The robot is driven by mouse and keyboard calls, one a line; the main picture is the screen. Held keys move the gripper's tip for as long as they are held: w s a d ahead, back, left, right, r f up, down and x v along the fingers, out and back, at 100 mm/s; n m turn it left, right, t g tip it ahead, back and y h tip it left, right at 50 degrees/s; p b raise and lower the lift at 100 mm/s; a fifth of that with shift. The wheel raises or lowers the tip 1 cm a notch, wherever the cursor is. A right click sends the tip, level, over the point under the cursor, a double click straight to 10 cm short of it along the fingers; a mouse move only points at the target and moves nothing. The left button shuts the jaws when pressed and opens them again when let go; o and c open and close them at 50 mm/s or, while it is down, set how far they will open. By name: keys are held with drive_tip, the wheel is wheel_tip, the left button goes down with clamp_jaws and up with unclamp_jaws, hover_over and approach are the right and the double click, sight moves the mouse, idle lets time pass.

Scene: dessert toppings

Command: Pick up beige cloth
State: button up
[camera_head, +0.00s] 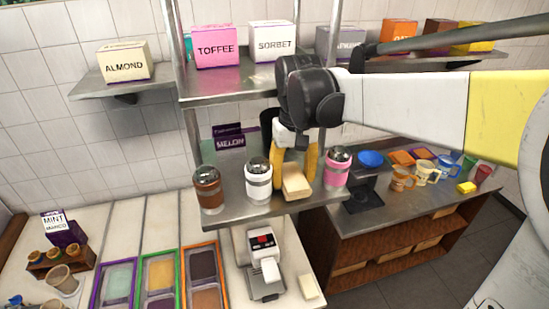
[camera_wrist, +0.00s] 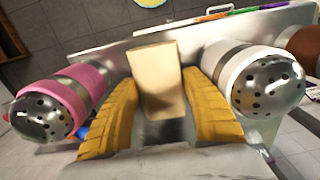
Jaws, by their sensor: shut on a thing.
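The beige cloth (camera_head: 297,186) is a small folded block at the middle shelf's front, between a white shaker and a pink shaker. My gripper (camera_head: 294,176) has its yellow fingers on either side of it, shut on it. In the wrist view the cloth (camera_wrist: 156,75) stands up between the ribbed fingers. I cannot tell whether it still touches the shelf. The fingers hide parts of its sides.
The white shaker (camera_head: 258,181) and pink shaker (camera_head: 337,168) stand close on either side of my gripper. A brown shaker (camera_head: 209,190) is farther left. The upper shelf (camera_head: 230,88) holds boxes. A counter (camera_head: 350,222) with cups is at right.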

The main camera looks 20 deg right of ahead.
sight(293, 176)
wheel_tip(293, 176, up, 17)
drive_tip(key=b, duration=0.2)
drive_tip(key=shift+r, duration=0.15)
